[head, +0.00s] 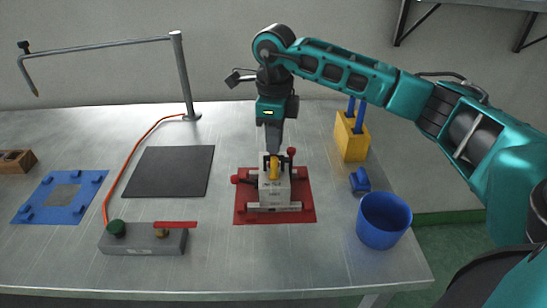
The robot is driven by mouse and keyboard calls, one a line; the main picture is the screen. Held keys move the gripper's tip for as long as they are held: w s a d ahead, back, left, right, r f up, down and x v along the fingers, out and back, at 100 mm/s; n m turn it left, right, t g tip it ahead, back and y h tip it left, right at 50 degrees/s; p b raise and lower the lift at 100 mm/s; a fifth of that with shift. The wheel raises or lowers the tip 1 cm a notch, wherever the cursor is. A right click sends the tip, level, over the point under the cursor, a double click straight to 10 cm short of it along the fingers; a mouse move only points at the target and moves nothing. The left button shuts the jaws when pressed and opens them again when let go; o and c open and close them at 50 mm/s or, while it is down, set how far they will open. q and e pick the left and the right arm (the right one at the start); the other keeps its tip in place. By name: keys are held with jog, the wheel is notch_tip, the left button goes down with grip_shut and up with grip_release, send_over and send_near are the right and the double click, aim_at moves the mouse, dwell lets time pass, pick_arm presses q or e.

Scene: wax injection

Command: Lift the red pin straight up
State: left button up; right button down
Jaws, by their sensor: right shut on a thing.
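A pale block-shaped mold (274,190) stands on a red mat (245,212) in the middle of the table. A red pin (291,151) with a round head stands upright at its top right. Another red knob (235,179) sticks out on its left side. My right gripper (273,160) points down over the block's top, just left of the upright red pin. Its jaws are shut around a small yellow piece (274,171) at the top of the block. The exact contact is small and partly hidden. My left gripper is not in view.
A blue cup (383,220), a small blue part (359,180) and a yellow block with blue posts (351,138) stand right. A black mat (170,172), a grey valve box (145,241), a blue plate (37,212) and a post with a hose (185,80) are left.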

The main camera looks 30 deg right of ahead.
jog(key=shift+r, duration=0.1)
notch_tip(320, 180, up, 20)
jog(key=p, duration=0.1)
jog(key=shift+p, duration=0.35)
